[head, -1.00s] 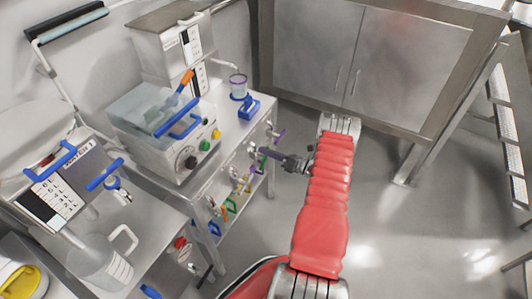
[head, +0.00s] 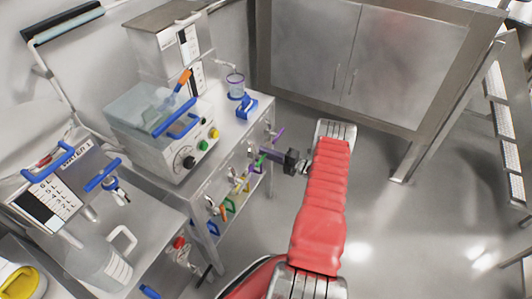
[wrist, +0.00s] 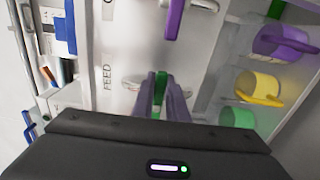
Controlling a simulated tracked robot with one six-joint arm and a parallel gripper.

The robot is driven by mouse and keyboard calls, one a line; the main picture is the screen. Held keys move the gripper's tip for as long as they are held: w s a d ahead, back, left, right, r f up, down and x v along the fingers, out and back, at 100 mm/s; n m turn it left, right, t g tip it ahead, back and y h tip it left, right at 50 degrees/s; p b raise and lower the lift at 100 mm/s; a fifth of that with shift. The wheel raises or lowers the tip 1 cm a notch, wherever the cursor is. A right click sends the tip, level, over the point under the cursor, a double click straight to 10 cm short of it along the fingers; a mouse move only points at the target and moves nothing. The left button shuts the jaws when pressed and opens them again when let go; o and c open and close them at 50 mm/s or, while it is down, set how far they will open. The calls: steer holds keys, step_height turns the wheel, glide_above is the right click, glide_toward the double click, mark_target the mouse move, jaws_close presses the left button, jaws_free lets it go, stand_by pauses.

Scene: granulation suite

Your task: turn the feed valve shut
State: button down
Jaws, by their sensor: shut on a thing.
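The feed valve's green lever (wrist: 160,88) is between the two fingers of my gripper (wrist: 162,92) in the wrist view, just right of the word FEED on the pale panel (wrist: 118,50). The fingers are shut on the lever and hide most of it. Pale valve metal (wrist: 130,83) shows just left of the fingers. In the head view my gripper (head: 262,152) reaches from the right to the front panel of the bench, and the lever is mostly hidden there.
A purple lever (wrist: 175,18) sits on the same panel, close by. Purple (wrist: 285,42), yellow (wrist: 258,88) and green (wrist: 238,116) handled items stand to the right in the wrist view. A control box (head: 165,140) stands on the bench. Floor (head: 390,220) is clear on the right.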

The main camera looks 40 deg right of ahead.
steer(key=shift+d+f+m, duration=0.15)
steer(key=shift+m, duration=0.25)
steer(key=c, duration=1.8)
jaws_free()
steer(key=shift+o, duration=0.2)
steer(key=shift+s, duration=0.1)
steer(key=v, duration=1.3)
steer(key=shift+s, duration=0.3)
